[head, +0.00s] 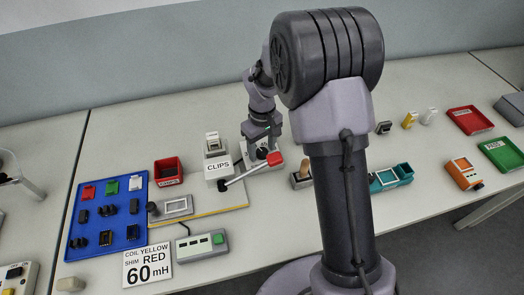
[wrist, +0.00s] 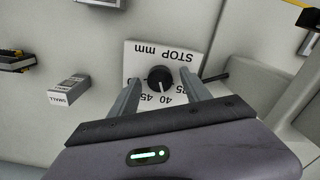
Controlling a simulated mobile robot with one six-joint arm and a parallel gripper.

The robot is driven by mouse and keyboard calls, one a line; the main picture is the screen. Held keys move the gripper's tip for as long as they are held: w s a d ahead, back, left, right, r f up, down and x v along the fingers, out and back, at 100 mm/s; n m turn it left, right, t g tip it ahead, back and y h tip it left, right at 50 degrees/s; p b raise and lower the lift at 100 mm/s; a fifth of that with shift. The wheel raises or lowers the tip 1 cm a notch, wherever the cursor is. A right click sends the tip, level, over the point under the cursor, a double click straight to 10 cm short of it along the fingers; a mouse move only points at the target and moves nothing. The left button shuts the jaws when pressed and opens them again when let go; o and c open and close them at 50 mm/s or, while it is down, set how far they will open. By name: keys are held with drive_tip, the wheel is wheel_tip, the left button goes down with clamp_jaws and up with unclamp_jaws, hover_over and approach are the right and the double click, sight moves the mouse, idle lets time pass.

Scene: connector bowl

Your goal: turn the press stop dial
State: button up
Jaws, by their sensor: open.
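The stop dial is a round black knob (wrist: 160,78) with a white pointer line, on a white plate (wrist: 178,52) marked STOP mm. The plate reads upside down in the wrist view, and the pointer lies near the 40 mark. My gripper (wrist: 160,80) is open, with one finger on each side of the knob. I cannot tell whether either finger touches it. In the head view my gripper (head: 263,142) points down beside the press, behind its red-handled lever (head: 275,165); the dial is mostly hidden there.
A blue tray (head: 105,240) with connector parts lies further left, near a red bin (head: 168,172). A sign (head: 147,266) reads COIL YELLOW, SHIM RED, 60 mH. A small labelled block (wrist: 68,89) stands left of the dial.

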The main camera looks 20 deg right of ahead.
drive_tip(key=shift+c, duration=0.5)
clamp_jaws()
drive_tip(key=shift+m, duration=0.3)
drive_tip(key=m, duration=0.4)
drive_tip(key=shift+m, duration=2.3)
drive_tip(key=shift+o, duration=0.5)
unclamp_jaws()
